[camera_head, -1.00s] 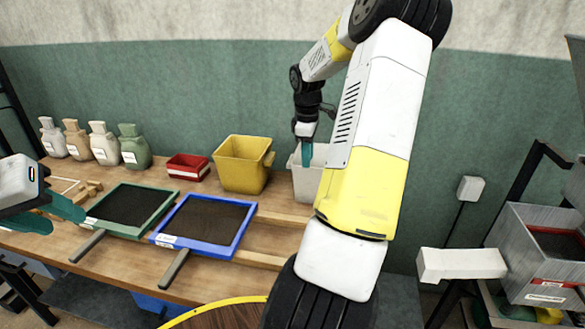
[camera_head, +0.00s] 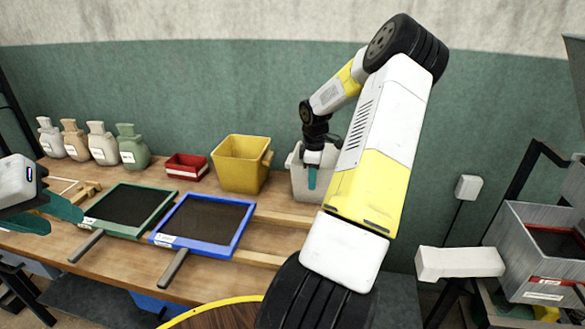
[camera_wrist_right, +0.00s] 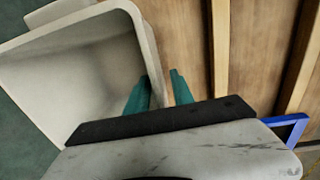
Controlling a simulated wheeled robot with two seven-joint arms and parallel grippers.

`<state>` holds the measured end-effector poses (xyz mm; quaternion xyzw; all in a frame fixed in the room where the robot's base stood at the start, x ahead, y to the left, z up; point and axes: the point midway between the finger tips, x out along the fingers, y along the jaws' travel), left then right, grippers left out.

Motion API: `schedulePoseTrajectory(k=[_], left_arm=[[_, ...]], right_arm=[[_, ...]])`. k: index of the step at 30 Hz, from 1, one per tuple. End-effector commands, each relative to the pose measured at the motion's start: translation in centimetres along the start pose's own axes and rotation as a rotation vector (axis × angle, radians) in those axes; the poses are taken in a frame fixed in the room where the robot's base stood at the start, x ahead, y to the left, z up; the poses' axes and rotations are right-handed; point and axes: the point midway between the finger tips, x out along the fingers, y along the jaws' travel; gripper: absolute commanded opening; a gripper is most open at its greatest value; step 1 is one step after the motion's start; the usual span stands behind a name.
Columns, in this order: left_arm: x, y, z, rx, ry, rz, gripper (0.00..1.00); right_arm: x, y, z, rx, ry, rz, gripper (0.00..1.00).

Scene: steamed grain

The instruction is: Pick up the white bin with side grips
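The white bin (camera_head: 298,181) stands at the back of the workbench, right of the yellow bin, partly hidden behind my right arm. My right gripper (camera_head: 312,178) points down at the bin's near side in the head view. In the right wrist view, the teal fingers (camera_wrist_right: 160,92) stand apart on either side of the wall of the white bin (camera_wrist_right: 90,85), one inside and one outside. A gap shows beside the wall. My left gripper (camera_head: 50,216) is at the left edge, its teal fingers apart and empty, far from the bin.
A yellow bin (camera_head: 240,165) and a red box (camera_head: 186,167) stand left of the white bin. Green-framed (camera_head: 130,208) and blue-framed (camera_head: 205,222) trays lie in front. A grey container (camera_head: 545,265) is at the far right.

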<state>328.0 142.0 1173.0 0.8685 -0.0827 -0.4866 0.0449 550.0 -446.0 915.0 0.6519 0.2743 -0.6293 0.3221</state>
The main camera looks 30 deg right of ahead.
Motion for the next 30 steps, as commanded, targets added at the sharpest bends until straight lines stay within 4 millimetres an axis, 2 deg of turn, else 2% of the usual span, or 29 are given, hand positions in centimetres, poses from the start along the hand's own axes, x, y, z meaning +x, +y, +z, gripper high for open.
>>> schedulePoseTrajectory(k=[2, 3, 7, 30], left_arm=[[0.00, 0.00, 0.00, 0.000, 0.000, 0.000, 0.36], [0.00, 0.00, 0.00, 0.000, 0.000, 0.000, 0.36], [0.00, 0.00, 0.00, 0.000, 0.000, 0.000, 0.36], [0.00, 0.00, 0.00, 0.000, 0.000, 0.000, 0.36]], right_arm=[[-0.03, 0.00, 0.01, 0.000, 0.000, 0.000, 0.29], [-0.03, 0.00, 0.02, 0.000, 0.000, 0.000, 0.25], [-0.05, -0.01, 0.02, 0.000, 0.000, 0.000, 0.00], [-0.09, 0.02, 0.02, 0.000, 0.000, 0.000, 0.00]])
